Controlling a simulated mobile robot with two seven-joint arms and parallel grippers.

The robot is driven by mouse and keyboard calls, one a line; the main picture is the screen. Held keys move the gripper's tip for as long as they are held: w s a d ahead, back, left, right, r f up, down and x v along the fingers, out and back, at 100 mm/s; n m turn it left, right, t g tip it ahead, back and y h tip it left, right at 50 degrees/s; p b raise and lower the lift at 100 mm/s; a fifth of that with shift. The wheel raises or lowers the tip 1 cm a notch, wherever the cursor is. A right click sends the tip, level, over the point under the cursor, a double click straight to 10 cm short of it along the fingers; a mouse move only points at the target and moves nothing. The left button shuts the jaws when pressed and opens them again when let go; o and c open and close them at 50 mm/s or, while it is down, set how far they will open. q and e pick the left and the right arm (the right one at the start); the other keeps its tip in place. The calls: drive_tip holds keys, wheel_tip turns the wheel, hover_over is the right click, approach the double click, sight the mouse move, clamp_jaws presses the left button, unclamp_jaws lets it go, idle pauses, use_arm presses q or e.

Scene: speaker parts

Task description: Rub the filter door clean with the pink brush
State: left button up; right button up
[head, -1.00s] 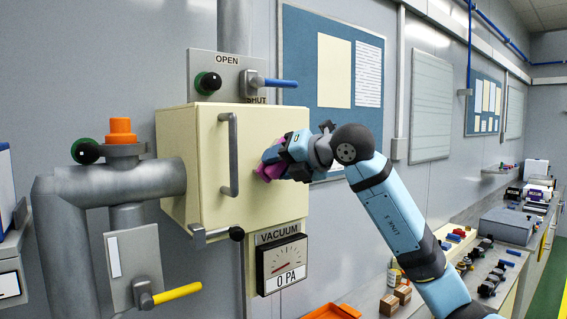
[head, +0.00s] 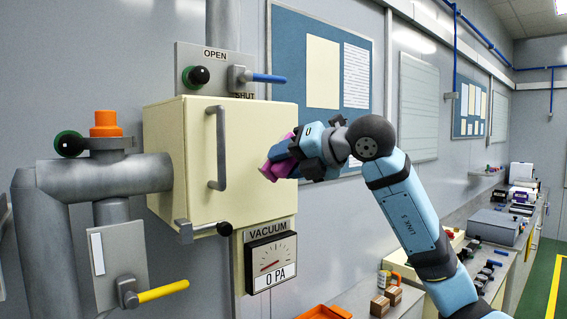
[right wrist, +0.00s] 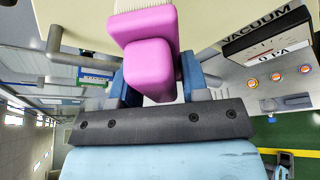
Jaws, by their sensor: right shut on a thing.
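The filter door (head: 250,130) is the cream front of a box on the wall, with a grey vertical handle (head: 217,148); it looks shut. My right gripper (head: 286,155) is at the right part of the door, right of the handle. It is shut on the pink brush (head: 271,170). In the right wrist view the brush (right wrist: 148,68) is between the fingers, its pale bristles (right wrist: 143,5) toward the cream surface at the top. I cannot tell whether the bristles touch the door. My left gripper is not in view.
A vacuum gauge (head: 270,262) hangs below the box, near a latch lever (head: 205,229). A blue-handled valve (head: 255,77) is above; grey pipes (head: 105,175) and a yellow-handled valve (head: 160,291) are at left. A cluttered bench (head: 365,298) runs along the right wall.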

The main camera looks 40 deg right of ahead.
sight(290, 163)
drive_tip(key=shift+s+d+b, duration=0.1)
drive_tip(key=shift+s+b, duration=0.55)
drive_tip(key=shift+s, duration=0.85)
